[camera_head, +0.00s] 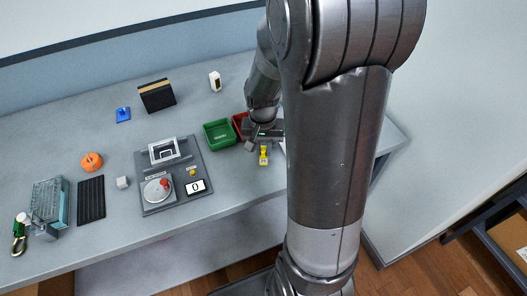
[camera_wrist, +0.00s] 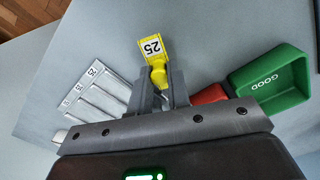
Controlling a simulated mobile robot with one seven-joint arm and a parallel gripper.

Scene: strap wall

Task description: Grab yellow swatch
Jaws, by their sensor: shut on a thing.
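The yellow swatch (camera_head: 263,155) is a small yellow piece with a white label. In the wrist view the yellow swatch (camera_wrist: 156,66) shows the number 25 on its label and a narrower yellow neck. My gripper (camera_head: 262,139) is at its near end by the bench's right part. In the wrist view my gripper (camera_wrist: 162,88) has its two fingers on either side of the neck, shut on it. The labelled end sticks out beyond the fingertips. I cannot tell whether it touches the bench or hangs just above it.
A green bin (camera_wrist: 274,82) marked GOOD and a red bin (camera_wrist: 210,95) stand close beside my gripper. A slotted rack (camera_wrist: 98,92) with numbered labels lies on the other side. A grey device (camera_head: 172,176) with a red knob sits left on the bench.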

